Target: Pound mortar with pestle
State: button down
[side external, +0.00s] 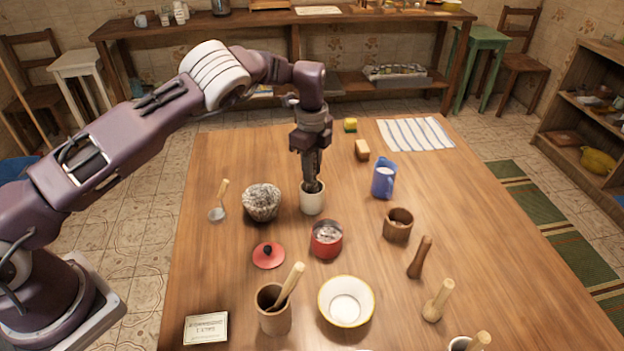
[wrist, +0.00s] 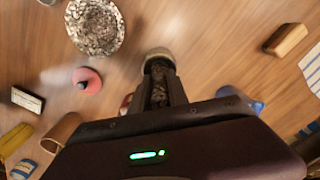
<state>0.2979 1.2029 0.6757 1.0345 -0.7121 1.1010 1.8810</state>
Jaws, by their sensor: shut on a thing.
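My gripper (side external: 312,180) points down into a small white cup-like mortar (side external: 312,200) near the table's middle. It is shut on a dark thing that looks like a pestle (wrist: 158,84), mostly hidden by the fingers. The dark lower end is inside the mortar's mouth; I cannot tell whether it touches the bottom. In the wrist view, the mortar's pale rim (wrist: 157,53) shows just beyond the fingers. A wooden mortar (side external: 272,313) with a light wooden pestle (side external: 291,283) leaning in it stands at the front.
A grey stone bowl (side external: 262,202) stands close left of the white mortar, a red pot (side external: 326,240) close in front. A red lid (side external: 268,255), blue jug (side external: 384,180), wooden cup (side external: 398,225) and yellow-rimmed bowl (side external: 346,322) stand around. The table's back left is clear.

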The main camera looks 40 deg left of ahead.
jog(key=shift+n, duration=0.3)
jog(key=r, duration=0.5)
jog(key=a+r, duration=0.1)
jog(key=r, duration=0.1)
jog(key=shift+s+r, duration=0.15)
jog(key=s+a+r+n, duration=0.2)
jog(key=s+a+n, duration=0.3)
jog(key=s+a, duration=0.3)
jog(key=shift+s, duration=0.5)
jog(key=shift+a, duration=0.1)
jog(key=shift+f, duration=2.75)
jog(key=shift+f, duration=0.25)
jog(key=shift+f, duration=1.3)
jog(key=shift+f, duration=0.1)
